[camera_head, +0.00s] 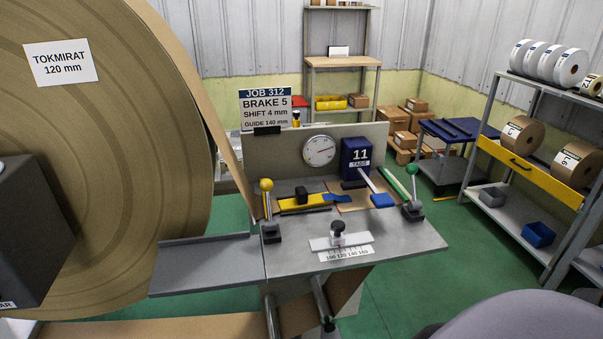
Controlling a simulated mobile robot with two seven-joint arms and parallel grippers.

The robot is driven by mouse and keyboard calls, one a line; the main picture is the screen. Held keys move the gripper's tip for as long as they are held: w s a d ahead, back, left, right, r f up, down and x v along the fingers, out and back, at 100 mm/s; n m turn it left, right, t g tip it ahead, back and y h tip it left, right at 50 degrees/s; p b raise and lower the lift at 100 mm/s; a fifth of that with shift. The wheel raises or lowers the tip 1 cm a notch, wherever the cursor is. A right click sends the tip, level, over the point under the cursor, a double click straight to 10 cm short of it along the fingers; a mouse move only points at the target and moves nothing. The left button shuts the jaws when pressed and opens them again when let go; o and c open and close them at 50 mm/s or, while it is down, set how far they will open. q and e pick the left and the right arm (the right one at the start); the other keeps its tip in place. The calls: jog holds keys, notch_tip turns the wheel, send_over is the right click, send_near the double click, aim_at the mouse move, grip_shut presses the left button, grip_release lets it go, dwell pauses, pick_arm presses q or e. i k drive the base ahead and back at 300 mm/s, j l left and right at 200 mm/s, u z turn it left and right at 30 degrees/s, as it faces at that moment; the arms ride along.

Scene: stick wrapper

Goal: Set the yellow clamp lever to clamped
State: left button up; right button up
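The yellow clamp lever (267,200) stands at the left end of the grey metal worktable (400,241). It has a yellow ball knob, a thin stem and a dark base block. The stem looks nearly upright. I cannot tell from this view whether that is clamped or released. A second lever with a green ball knob (411,169) stands at the table's right end, also roughly upright. Neither gripper shows in the head view, and nothing touches the yellow lever.
A huge brown paper roll (120,130) fills the left. Paper web runs down close to the yellow lever. A yellow-and-black tool (300,203), a dial (319,150), a blue counter (356,157) and a sliding guide (340,240) are on the bench. A job sign (266,108) stands behind.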

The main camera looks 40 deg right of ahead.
aim_at(266, 186)
jog(key=l+z, duration=0.1)
jog(key=z, duration=0.75)
jog(key=k+l, duration=0.05)
